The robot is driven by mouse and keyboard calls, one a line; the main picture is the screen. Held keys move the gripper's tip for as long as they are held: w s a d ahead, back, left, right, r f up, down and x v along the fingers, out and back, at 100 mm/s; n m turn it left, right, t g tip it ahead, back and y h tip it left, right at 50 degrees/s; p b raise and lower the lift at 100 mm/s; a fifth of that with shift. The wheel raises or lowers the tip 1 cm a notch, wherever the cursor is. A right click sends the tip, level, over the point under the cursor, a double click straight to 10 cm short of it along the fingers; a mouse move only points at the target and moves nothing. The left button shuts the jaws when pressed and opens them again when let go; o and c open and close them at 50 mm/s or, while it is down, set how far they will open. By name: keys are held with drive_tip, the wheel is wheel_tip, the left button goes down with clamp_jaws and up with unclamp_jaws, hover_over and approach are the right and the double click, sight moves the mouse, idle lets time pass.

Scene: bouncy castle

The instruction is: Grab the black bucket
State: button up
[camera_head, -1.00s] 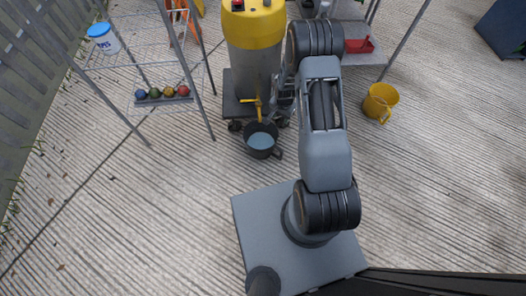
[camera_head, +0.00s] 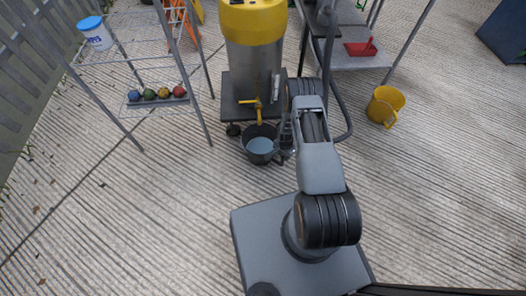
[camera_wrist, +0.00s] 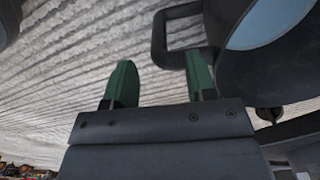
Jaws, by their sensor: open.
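The black bucket (camera_head: 259,157) stands upright on the ground under the yellow tap of a steel tank, with a pale blue surface inside. In the wrist view the bucket (camera_wrist: 235,76) fills the upper right, and its side handle (camera_wrist: 158,35) sticks out to the left. My gripper (camera_head: 286,143) is at the bucket's right side in the head view, partly hidden by my arm. In the wrist view my gripper (camera_wrist: 160,75) is open, its two green-padded fingers apart. The handle's lower end is near the fingertips, close to the right finger. I cannot tell whether they touch.
The steel tank with a yellow top (camera_head: 252,55) stands on a dark wheeled base just behind the bucket. A wire rack (camera_head: 150,55) with coloured balls is at left. The front ground is clear.

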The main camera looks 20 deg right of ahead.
sight(283, 158)
drive_tip(key=shift+d+f+b, duration=0.15)
drive_tip(key=shift+f+b, duration=1.3)
drive_tip(key=shift+f, duration=1.35)
drive_tip(key=shift+r, duration=0.1)
clamp_jaws()
drive_tip(key=shift+w, duration=0.1)
